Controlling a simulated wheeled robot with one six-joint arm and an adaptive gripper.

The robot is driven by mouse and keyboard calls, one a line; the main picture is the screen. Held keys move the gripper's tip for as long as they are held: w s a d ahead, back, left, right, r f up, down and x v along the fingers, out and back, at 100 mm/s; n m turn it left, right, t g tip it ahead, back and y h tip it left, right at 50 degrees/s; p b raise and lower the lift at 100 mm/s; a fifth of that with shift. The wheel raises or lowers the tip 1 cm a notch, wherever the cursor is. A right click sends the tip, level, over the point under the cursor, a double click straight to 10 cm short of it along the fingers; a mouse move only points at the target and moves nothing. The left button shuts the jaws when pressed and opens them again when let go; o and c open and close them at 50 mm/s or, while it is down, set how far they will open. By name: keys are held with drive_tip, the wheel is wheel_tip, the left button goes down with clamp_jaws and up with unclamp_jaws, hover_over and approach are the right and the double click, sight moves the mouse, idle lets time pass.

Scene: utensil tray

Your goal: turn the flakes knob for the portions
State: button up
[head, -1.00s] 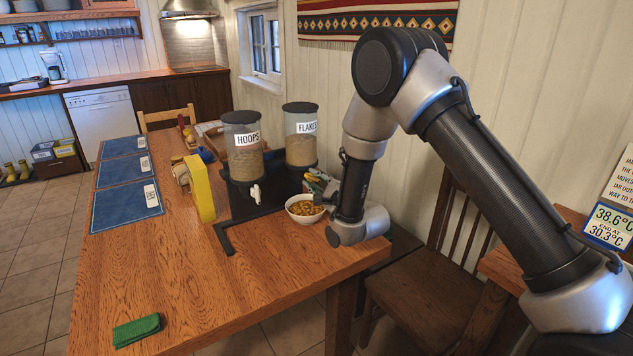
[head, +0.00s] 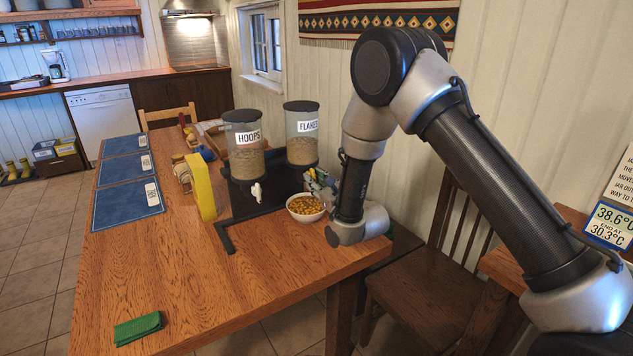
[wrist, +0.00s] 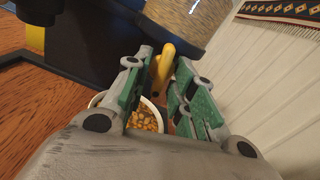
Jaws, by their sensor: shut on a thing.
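The flakes dispenser (head: 302,143) is a clear, dark-lidded jar labelled FLAKES, standing on a black stand right of the hoops dispenser (head: 243,150). The flakes knob (wrist: 163,66) is yellow and shows in the wrist view below the jar, slanting between the fingers. My gripper (wrist: 159,70), with green pads, is shut on this knob; in the head view my gripper (head: 321,184) is partly hidden by my arm. A white bowl (head: 306,216) with cereal in it stands below the flakes side. The hoops knob (head: 256,192) is white.
A yellow box (head: 200,188) stands left of the dispenser stand (head: 228,235). Blue placemats (head: 125,205) line the table's left side. A green folded cloth (head: 138,329) lies near the front edge. The front middle of the table is clear. A chair (head: 425,275) stands at the right.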

drive_tip(key=shift+f+m, duration=0.1)
drive_tip(key=shift+m, duration=0.3)
drive_tip(key=o, duration=0.7)
drive_tip(key=shift+s+d, duration=0.1)
drive_tip(key=v, duration=1.1)
drive_tip(key=shift+s+d, duration=0.25)
drive_tip(key=shift+s, duration=0.05)
